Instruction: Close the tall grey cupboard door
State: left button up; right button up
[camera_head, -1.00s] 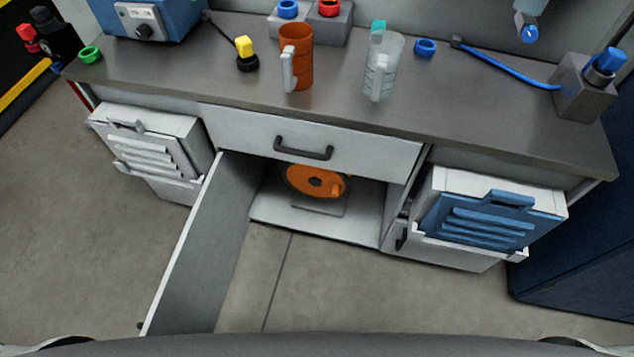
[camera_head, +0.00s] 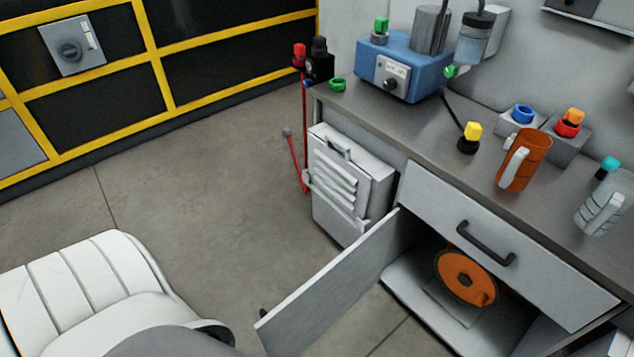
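A grey cupboard door (camera_head: 335,288) stands swung wide open below the counter at the bottom centre. It is hinged at the left side of the opening, under the drawer, and its free edge points toward the lower left. A small dark part, perhaps its handle, shows at that edge. The open cupboard (camera_head: 408,282) holds an orange reel (camera_head: 465,277) on a flat plate. The door's lower part is cut off by the picture's edge. Neither of my grippers is in view.
A grey drawer (camera_head: 520,262) with a black handle is shut above the cupboard. A white louvred box (camera_head: 350,180) hangs left of it. Yellow-framed black panels (camera_head: 210,68) line the back left.

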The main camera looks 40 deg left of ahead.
aim_at(291, 328)
jog(key=k+j+z, duration=0.15)
jog(key=j, duration=0.3)
jog(key=j+z, duration=0.15)
jog(key=j, duration=0.3)
jog(key=k+j+z, duration=0.15)
jog(key=j, duration=0.25)
jog(key=k+j+z, duration=0.15)
jog(key=j, duration=0.3)
jog(key=k+j+z, duration=0.15)
jog(key=k+j, duration=0.1)
jog(key=j, duration=0.1)
